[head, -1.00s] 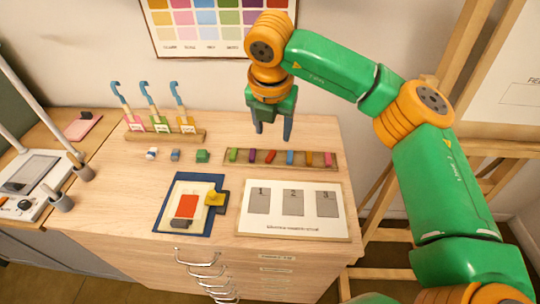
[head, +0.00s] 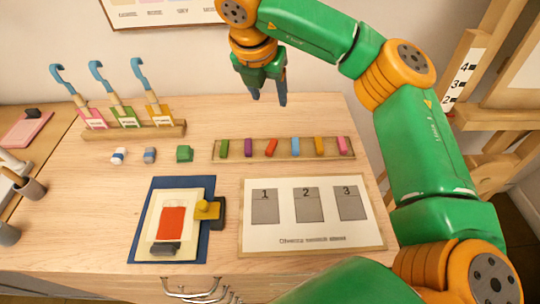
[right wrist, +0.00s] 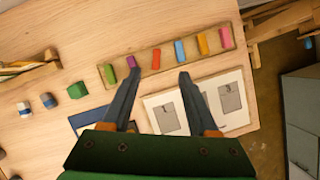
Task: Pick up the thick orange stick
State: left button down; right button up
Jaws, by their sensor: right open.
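In the right wrist view the orange stick (right wrist: 202,43) lies right of the space between my fingers. My right gripper (head: 269,98) is open and empty, above the table beyond the rack's left half in the head view. Its fingers (right wrist: 158,74) are apart in the right wrist view, with the purple and red sticks in view past their tips. Nothing covers the orange stick. My left gripper is not in view.
Green (head: 224,148), purple (head: 248,147), red (head: 271,148), blue (head: 295,146) and pink (head: 342,145) sticks share the rack. A numbered card (head: 300,228) lies in front. Left are a blue board (head: 139,250), small blocks and a stand (head: 100,132) with hooked tools.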

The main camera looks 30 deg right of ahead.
jog(key=b, duration=1.1)
send_near(272, 145)
notch_tip(272, 145, down, 2)
jog(key=shift+d, duration=0.15)
jog(key=shift+w+d+f+p, duration=0.15)
jog(key=shift+d+f+p, duration=0.2)
jog(key=shift+p, duration=0.4)
jog(key=p+x, duration=0.1)
jog(key=x, duration=0.4)
jog(key=shift+w+f+p, duration=0.3)
jog(key=shift+w+p, duration=0.05)
grip_shut()
